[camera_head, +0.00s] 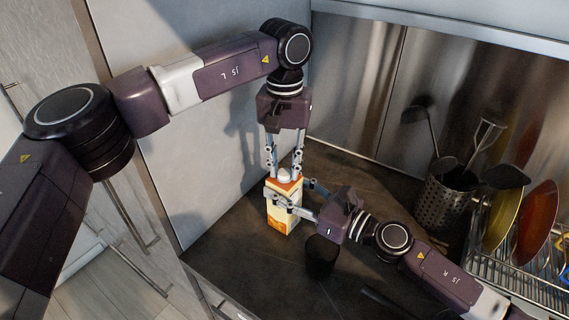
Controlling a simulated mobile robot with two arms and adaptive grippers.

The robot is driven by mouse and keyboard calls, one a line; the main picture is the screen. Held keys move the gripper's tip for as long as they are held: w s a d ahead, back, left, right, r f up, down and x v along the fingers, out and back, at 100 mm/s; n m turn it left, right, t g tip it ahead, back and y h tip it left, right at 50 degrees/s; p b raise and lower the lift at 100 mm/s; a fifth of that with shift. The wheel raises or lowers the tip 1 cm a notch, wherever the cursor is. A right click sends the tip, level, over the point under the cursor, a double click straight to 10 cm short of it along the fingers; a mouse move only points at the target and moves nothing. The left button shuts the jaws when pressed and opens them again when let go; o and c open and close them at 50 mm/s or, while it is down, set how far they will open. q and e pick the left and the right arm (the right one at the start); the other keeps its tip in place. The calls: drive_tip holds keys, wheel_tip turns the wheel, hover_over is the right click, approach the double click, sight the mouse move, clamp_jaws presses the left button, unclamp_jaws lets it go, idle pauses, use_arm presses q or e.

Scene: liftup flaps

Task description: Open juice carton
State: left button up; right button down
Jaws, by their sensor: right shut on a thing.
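A juice carton (276,216), white and orange with an orange top, stands upright on the dark countertop. A white cap (284,175) sits on its top. My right gripper (276,192) comes from the right and is shut around the carton's upper body. My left gripper (284,173) points straight down from above, with its fingers on either side of the cap. Whether the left fingers touch the cap cannot be made out at this size.
A dark cup (321,257) stands on the countertop, close below my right gripper. A metal utensil holder (443,201) and a dish rack (520,282) with plates are at the right. The counter (222,240) left of the carton is clear, up to a pale wall.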

use_arm(q)
clamp_jaws()
drive_tip(key=n, duration=0.6)
drive_tip(key=shift+n, duration=0.4)
drive_tip(key=n, duration=0.6)
drive_tip(key=shift+n, duration=0.3)
drive_tip(key=n, duration=0.6)
drive_tip(key=shift+n, duration=0.3)
drive_tip(key=n, duration=0.6)
drive_tip(key=shift+n, duration=0.3)
drive_tip(key=n, duration=0.6)
drive_tip(key=shift+r+n, duration=0.1)
drive_tip(key=shift+n, duration=0.2)
drive_tip(key=n, duration=0.6)
drive_tip(key=shift+n, duration=0.3)
drive_tip(key=n, duration=0.6)
drive_tip(key=shift+n, duration=0.4)
drive_tip(key=n, duration=0.7)
